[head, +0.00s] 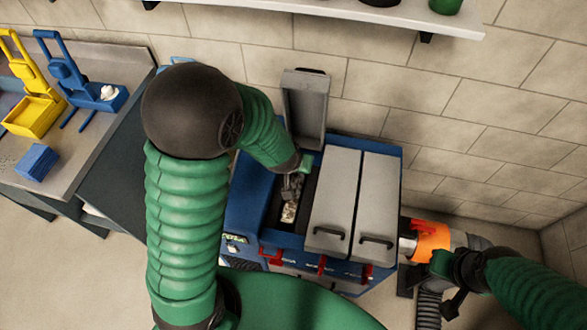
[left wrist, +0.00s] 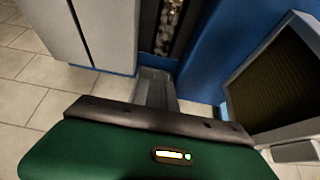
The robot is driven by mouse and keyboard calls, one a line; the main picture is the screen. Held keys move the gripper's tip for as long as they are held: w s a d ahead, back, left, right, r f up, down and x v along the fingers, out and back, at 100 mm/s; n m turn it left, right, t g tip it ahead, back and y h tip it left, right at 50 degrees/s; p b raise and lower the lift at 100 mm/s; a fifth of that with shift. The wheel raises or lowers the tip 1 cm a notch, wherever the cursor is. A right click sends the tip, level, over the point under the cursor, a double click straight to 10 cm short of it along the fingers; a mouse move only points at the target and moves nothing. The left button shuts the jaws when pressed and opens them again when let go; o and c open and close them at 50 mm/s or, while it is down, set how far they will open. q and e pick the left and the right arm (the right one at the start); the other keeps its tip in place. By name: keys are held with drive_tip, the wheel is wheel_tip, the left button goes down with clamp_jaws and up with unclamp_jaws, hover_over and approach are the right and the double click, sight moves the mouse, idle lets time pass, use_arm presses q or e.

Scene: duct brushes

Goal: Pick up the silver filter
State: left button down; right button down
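A blue machine (head: 240,205) stands against the wall with its left grey lid (head: 305,105) raised. A small pale, speckled silvery piece (head: 289,212) shows in the open compartment; it may be the silver filter, but I cannot be sure. My left gripper (head: 291,188) points down into this compartment, just behind the piece. My right gripper (head: 448,298) is at lower right, beside an orange duct part.
Two closed grey lids (head: 334,200) with black handles lie right of the open compartment. An orange duct part (head: 430,241) and hose are at the machine's right. A bench (head: 95,65) with yellow and blue holders stands left. A shelf (head: 400,12) is above.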

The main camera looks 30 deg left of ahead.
use_arm(q)
wheel_tip(320, 180, up, 10)
drive_tip(key=p, duration=0.6)
drive_tip(key=shift+a+p, duration=0.25)
drive_tip(key=shift+p, duration=0.15)
drive_tip(key=shift+w+d, duration=0.1)
drive_tip(key=c, duration=1.1)
unclamp_jaws()
drive_tip(key=o, duration=0.7)
drive_tip(key=shift+c, duration=0.2)
drive_tip(key=shift+r, duration=0.1)
